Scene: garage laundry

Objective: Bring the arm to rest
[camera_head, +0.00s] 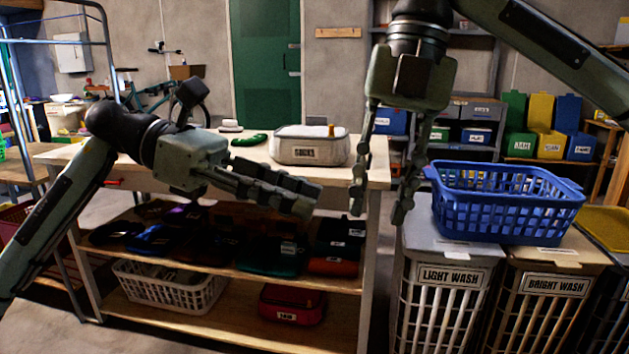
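My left gripper (312,198) reaches in from the left and points right, in front of the wooden workbench's edge. Its fingers lie close together in this view, nearly edge-on, so I cannot tell whether they are open or shut. No object shows in it. My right gripper (378,212) hangs down from the upper right with its fingers apart, open and empty. It is in the gap between the workbench (377,172) and the laundry hampers, left of the blue basket (505,205).
A grey fabric bin labelled SOCKS (309,150) and a green item (249,140) are on the workbench. The blue basket stands on the LIGHT WASH (449,277) and BRIGHT WASH (553,284) hampers. Shelves below hold folded clothes, a white basket (172,288) and a red bin (292,304).

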